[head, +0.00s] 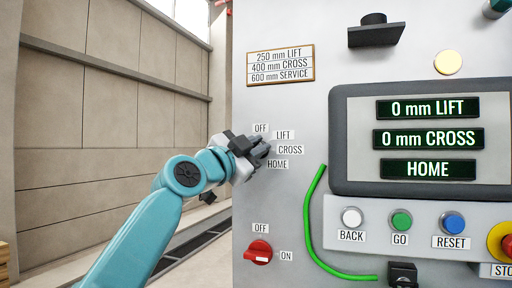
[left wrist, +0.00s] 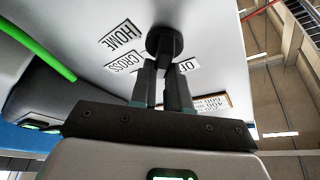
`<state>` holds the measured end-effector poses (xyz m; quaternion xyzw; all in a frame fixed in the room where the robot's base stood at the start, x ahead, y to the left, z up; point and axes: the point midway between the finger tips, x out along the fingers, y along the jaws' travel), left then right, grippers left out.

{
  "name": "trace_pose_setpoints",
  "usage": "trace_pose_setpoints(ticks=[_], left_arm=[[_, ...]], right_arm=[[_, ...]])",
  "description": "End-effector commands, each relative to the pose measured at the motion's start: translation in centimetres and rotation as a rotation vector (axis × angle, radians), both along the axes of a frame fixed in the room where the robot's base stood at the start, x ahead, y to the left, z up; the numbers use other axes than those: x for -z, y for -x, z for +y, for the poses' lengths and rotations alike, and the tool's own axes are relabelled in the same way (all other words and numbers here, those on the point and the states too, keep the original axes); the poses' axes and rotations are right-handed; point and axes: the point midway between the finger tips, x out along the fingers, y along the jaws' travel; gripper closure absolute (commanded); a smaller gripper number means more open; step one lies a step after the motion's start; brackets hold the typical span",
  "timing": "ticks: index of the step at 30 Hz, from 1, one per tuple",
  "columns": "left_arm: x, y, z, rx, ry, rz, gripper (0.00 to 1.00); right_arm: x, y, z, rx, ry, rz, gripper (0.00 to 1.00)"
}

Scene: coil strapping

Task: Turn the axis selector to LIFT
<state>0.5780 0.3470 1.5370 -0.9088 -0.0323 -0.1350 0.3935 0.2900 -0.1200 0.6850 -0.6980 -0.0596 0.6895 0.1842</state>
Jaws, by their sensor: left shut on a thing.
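The axis selector is a dark knob (left wrist: 164,40) on the grey panel, ringed by labels OFF (head: 261,128), LIFT (head: 283,135), CROSS (head: 290,149) and HOME (head: 278,164). My left gripper (head: 262,149) is at the selector and hides most of it in the head view. In the left wrist view its two fingers (left wrist: 164,72) are closed on the knob's grip. HOME, CROSS and part of OFF show there; LIFT is hidden. I cannot tell which label the knob points to. The display reads HOME (head: 428,169) on its bottom line. My right gripper is not in view.
Below is a red OFF/ON switch (head: 258,252). A green cable (head: 312,205) curves down the panel. To the right are white (head: 352,217), green (head: 401,220) and blue (head: 453,222) buttons and a red stop button (head: 506,244). Left of the panel is open floor.

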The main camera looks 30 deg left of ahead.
Motion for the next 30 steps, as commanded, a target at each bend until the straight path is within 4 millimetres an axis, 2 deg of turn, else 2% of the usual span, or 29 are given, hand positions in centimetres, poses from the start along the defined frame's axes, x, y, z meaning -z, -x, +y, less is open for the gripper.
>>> trace_pose_setpoints(ticks=[9, 10, 12, 23, 26, 30], left_arm=[[0.0, 0.0, 0.0, -0.001, -0.002, 0.001, 1.00], [0.0, 0.0, 0.0, -0.001, -0.002, 0.001, 0.81], [0.0, 0.0, 0.0, -0.001, -0.002, 0.001, 0.58], [0.3, 0.4, 0.0, -0.001, -0.001, -0.001, 0.58], [1.0, 1.8, 0.1, -0.001, -0.003, -0.002, 0.58], [2.2, 5.1, 0.3, -0.001, -0.003, -0.004, 0.58]], right_arm=[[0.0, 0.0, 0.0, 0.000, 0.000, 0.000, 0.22], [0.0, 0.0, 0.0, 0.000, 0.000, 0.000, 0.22], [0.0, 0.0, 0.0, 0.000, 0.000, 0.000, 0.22], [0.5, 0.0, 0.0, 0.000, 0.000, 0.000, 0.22], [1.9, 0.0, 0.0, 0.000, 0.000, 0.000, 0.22], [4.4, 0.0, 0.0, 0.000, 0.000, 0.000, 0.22]])
